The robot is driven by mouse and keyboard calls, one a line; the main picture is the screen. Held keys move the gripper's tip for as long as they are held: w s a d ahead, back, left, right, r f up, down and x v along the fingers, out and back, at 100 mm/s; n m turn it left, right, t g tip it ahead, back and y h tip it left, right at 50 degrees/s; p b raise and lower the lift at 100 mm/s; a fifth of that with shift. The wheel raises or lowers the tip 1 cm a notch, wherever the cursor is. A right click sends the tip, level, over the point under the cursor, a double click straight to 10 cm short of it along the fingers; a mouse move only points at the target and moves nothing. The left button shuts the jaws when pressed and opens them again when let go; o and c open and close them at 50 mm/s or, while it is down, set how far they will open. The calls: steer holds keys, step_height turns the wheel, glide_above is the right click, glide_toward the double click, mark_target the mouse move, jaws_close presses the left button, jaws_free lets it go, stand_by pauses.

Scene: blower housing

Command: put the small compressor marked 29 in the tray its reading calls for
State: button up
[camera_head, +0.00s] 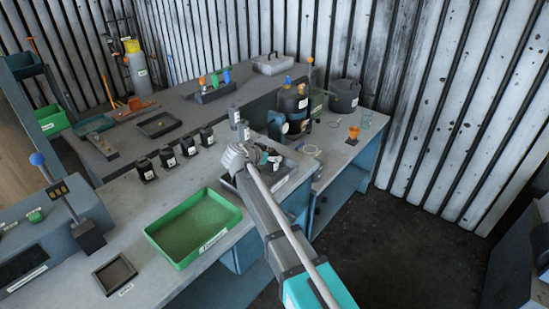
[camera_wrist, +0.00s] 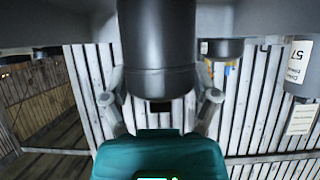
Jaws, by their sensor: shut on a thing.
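My gripper (camera_head: 240,152) is over the bench, beside the far edge of the grey tray. In the wrist view my gripper (camera_wrist: 160,90) is shut on a dark cylindrical compressor (camera_wrist: 157,45), a finger on each side. No number shows on it there, so I cannot tell whether it is the one marked 29. Several small black compressors (camera_head: 167,158) with white labels stand in a row on the bench; their numbers are too small to read. A green tray (camera_head: 163,250) with a label lies in front, empty. A grey tray (camera_head: 281,184) holding dark parts is partly hidden by my arm.
A small dark tray (camera_head: 115,273) lies at the bench's front left. A post with a blue ball (camera_head: 37,159) stands at left. Another dark tray (camera_head: 158,124) is farther back. The wrist view shows a part labelled 57 (camera_wrist: 301,62). Bench space around the green tray is clear.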

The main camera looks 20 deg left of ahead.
steer(key=shift+f, duration=0.15)
steer(key=o, duration=1.2)
steer(key=shift+r, duration=0.2)
steer(key=shift+s+r, duration=0.15)
steer(key=shift+s, duration=0.1)
steer(key=p+v, duration=0.5)
steer(key=v, duration=0.6)
steer(key=shift+s+a+p, duration=0.15)
steer(key=shift+s+p, duration=0.1)
steer(key=shift+p, duration=0.1)
steer(key=shift+w, duration=0.1)
